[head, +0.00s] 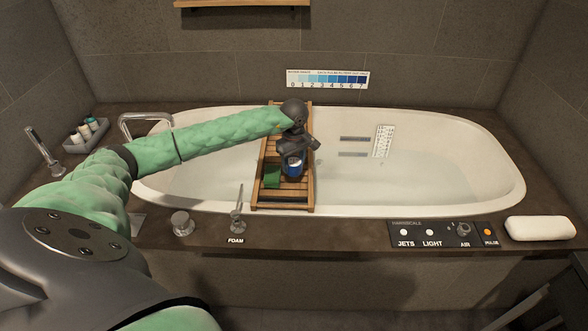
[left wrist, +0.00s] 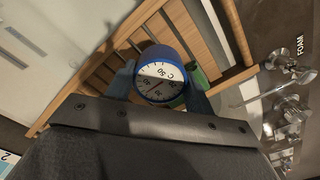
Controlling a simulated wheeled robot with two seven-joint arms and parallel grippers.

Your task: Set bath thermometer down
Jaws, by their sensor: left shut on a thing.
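The bath thermometer (left wrist: 160,78) has a blue rim and a white dial with numbers and a needle. It sits between the fingers of my left gripper (left wrist: 158,88) in the left wrist view. In the head view, my left gripper (head: 293,157) is over the wooden bath tray (head: 262,188), shut on the thermometer (head: 293,167). The wooden tray's slats (left wrist: 189,33) show behind the thermometer in the left wrist view. I cannot tell whether the thermometer touches the tray. My right gripper is not in view.
A green object (head: 272,176) lies on the tray, left of the thermometer. The tray spans the white bathtub (head: 440,180). A control panel (head: 443,234), a white rolled item (head: 540,228) and a foam lever (head: 237,221) line the front ledge. Bottles (head: 86,131) stand back left.

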